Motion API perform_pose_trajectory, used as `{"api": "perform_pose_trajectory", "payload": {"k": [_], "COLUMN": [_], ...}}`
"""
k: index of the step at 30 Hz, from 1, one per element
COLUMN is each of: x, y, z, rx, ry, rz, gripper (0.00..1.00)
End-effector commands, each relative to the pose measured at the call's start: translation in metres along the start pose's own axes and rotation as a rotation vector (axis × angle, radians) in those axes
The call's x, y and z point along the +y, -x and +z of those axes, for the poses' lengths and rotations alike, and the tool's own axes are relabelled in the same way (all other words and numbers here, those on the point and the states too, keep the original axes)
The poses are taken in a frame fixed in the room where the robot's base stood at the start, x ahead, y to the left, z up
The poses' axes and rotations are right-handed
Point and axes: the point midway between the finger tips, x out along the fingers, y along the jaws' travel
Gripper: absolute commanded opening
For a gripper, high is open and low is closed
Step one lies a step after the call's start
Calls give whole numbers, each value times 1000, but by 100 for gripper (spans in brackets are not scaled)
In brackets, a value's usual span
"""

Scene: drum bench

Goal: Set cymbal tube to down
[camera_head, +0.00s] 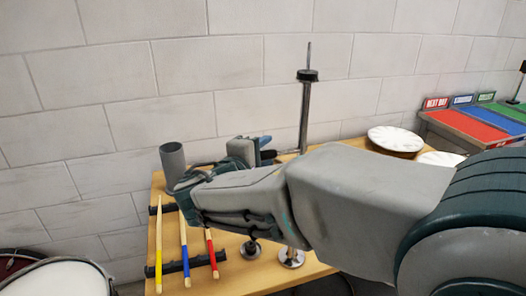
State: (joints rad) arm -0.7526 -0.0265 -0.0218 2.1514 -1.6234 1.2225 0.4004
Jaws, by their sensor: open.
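The cymbal stand's upright metal tube (305,118) rises from behind my arm in the middle of the view. A black collar (307,75) sits near its top, and a thin rod (309,52) sticks up above the collar. My gripper (267,149) is partly hidden behind my own forearm and wrist. It is open, just left of the tube and well below the collar; I cannot tell whether it touches the tube.
Yellow, blue and red sticks (184,253) lie on a black rack on the wooden bench (235,275). A grey cylinder (173,160) stands at left. Pale round discs (395,139) and a coloured-panel table (475,120) are at right, a drum (58,278) at lower left. A block wall stands behind.

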Motion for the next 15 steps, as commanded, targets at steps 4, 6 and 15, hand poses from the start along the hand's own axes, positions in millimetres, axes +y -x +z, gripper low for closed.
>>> {"api": "perform_pose_trajectory", "payload": {"k": [4, 6, 15], "x": [0, 0, 0], "y": [-1, -1, -1], "z": [0, 0, 0], "rx": [0, 0, 0], "ry": [0, 0, -1], "rz": [0, 0, 0], "gripper": [41, 41, 0]}}
